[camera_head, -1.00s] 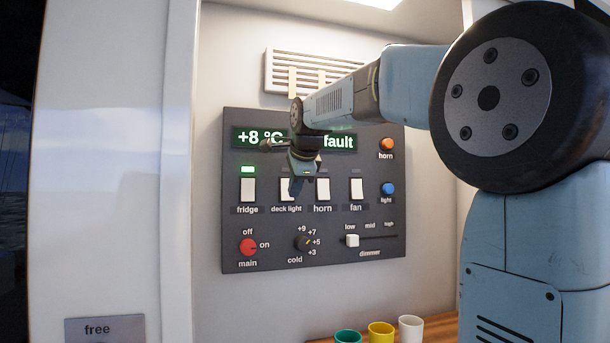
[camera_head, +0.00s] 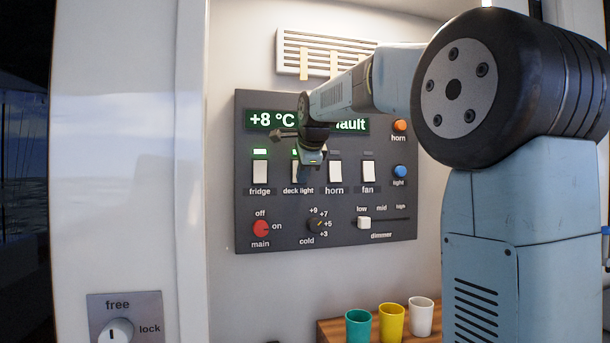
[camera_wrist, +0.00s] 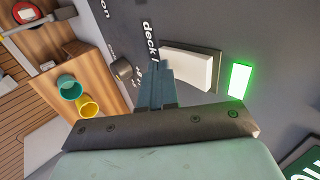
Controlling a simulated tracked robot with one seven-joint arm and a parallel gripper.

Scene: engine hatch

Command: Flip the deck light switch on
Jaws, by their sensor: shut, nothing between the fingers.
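The deck light switch (camera_head: 295,172) is a white rocker on the dark panel, partly hidden by my gripper in the head view. In the wrist view the switch (camera_wrist: 187,68) stands beside its partly hidden "deck l…" label. The lamp (camera_wrist: 240,78) by it glows green, and a sliver of that lamp (camera_head: 294,152) shows in the head view. My gripper (camera_head: 300,178) is shut and empty, in front of the switch's right part. In the wrist view my gripper's fingers (camera_wrist: 158,88) reach the switch's lower end; I cannot tell whether they touch it.
The fridge switch (camera_head: 260,171) with a lit green lamp is to the left. The horn switch (camera_head: 335,174) and fan switch (camera_head: 368,171) are to the right, lamps dark. A red main knob (camera_head: 261,228) and a dimmer slider (camera_head: 364,223) sit below. Cups (camera_head: 390,322) stand on a wooden surface.

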